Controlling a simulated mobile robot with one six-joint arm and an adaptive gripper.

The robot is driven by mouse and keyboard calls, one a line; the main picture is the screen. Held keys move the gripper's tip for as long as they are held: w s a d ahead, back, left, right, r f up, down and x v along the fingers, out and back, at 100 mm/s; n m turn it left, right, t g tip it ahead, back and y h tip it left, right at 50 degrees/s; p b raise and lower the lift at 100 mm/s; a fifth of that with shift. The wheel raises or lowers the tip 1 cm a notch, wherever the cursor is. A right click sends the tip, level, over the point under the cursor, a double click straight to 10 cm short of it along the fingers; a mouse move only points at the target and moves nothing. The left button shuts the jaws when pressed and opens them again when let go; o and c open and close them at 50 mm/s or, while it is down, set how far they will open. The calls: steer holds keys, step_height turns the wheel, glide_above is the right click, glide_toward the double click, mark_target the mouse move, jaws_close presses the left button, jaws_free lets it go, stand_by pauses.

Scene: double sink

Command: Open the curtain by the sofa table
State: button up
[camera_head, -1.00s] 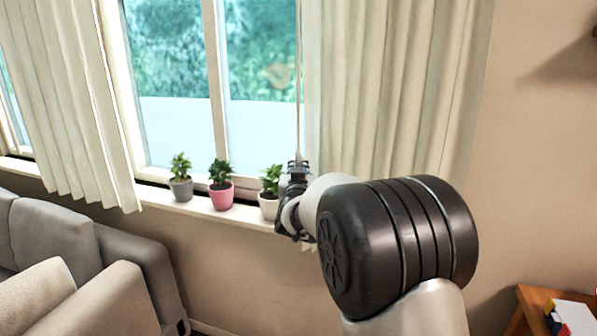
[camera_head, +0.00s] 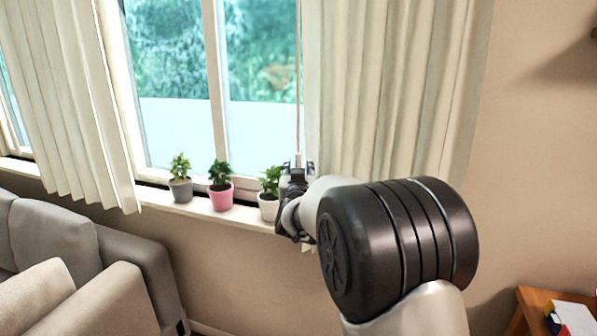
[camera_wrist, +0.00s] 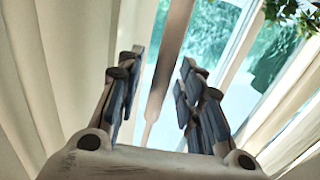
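The right curtain (camera_head: 395,90), cream and pleated, hangs at the right side of the window, near the small wooden table. A thin pull rod (camera_head: 299,90) hangs along its left edge, down to my gripper (camera_head: 297,170) above the sill. In the wrist view the rod (camera_wrist: 168,65) passes between the spread fingers of my gripper (camera_wrist: 157,88), with a visible gap on each side. The fingers are open and hold nothing. Folds of the curtain (camera_wrist: 60,60) fill the left of the wrist view. My arm hides the curtain's lower part in the head view.
Three potted plants stand on the windowsill (camera_head: 155,200); the white pot (camera_head: 268,208) is close to my gripper. A left curtain (camera_head: 75,100) hangs at the far side. A grey sofa (camera_head: 135,260) is at lower left, a wooden table (camera_head: 533,300) at lower right.

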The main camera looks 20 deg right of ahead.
steer(key=shift+s, duration=0.1)
steer(key=v, duration=1.1)
steer(key=shift+s, duration=0.35)
steer(key=shift+a, duration=0.15)
steer(key=s+a+f+n+g+y, duration=0.2)
steer(key=s+a+g+y, duration=0.15)
steer(key=s, duration=0.45)
steer(key=s+a+f+n+g+y, duration=0.1)
steer(key=s+a+f+g+y, duration=0.2)
steer(key=s, duration=0.4)
steer(key=s+f+g, duration=0.3)
steer(key=s, duration=0.9)
steer(key=s+f+g, duration=0.3)
steer(key=s+f, duration=0.1)
steer(key=s, duration=0.8)
steer(key=shift+d+n+h, duration=0.2)
steer(key=shift+n+h, duration=0.1)
steer(key=shift+h, duration=0.15)
